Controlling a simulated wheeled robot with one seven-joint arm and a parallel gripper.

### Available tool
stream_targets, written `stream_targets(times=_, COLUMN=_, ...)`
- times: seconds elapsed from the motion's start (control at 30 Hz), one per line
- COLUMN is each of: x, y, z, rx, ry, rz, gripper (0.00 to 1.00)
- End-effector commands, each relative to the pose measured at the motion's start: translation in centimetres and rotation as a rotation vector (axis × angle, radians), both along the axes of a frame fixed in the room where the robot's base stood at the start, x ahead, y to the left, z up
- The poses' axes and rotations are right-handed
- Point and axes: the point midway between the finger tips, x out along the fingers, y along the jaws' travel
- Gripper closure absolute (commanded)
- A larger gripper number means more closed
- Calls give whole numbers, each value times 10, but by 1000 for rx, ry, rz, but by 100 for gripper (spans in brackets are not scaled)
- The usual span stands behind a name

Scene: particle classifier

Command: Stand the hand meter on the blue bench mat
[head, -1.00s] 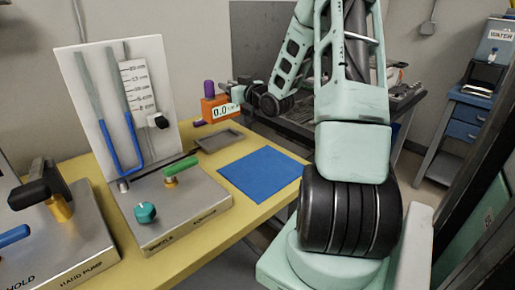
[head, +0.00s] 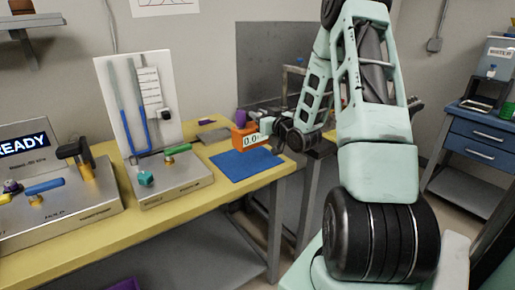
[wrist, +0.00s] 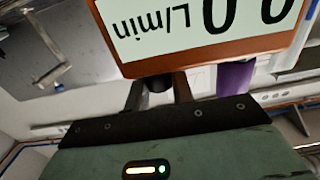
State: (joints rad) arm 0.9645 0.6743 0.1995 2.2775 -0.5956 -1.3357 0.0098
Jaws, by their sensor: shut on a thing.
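The hand meter (head: 244,139) is an orange box with a pale display reading "0.0" and a purple part on top. My gripper (head: 276,131) is shut on it and holds it over the back edge of the blue bench mat (head: 246,165). Whether the meter touches the mat is hard to tell. In the wrist view the meter (wrist: 205,30) fills the top, its "L/min" display upside down, with the gripper fingers (wrist: 158,92) at its near side. A purple part (wrist: 235,75) shows beside the fingers.
A grey tray (head: 215,134) lies behind the mat on the yellow bench (head: 190,200). A manometer stand (head: 170,182) with a green lever and teal knob stands left of the mat. The mat's front part is clear.

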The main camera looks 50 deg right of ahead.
Motion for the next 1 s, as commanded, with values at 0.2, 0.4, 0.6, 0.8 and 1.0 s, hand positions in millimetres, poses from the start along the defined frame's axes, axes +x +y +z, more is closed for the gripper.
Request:
stream_targets(times=0.2, x=0, y=0, z=-28, rx=1, ry=-2, rz=0, gripper=100)
stream_targets(times=0.4, x=0, y=0, z=-52, rx=3, ry=-1, rz=-1, gripper=100)
stream_targets(times=0.6, x=0, y=0, z=-71, rx=1, ry=-2, rz=0, gripper=100)
stream_targets(times=0.8, x=0, y=0, z=-72, rx=-2, ry=-4, rz=0, gripper=100)
stream_targets(times=1.0, x=0, y=0, z=-76, rx=-1, ry=-1, rz=0, gripper=73)
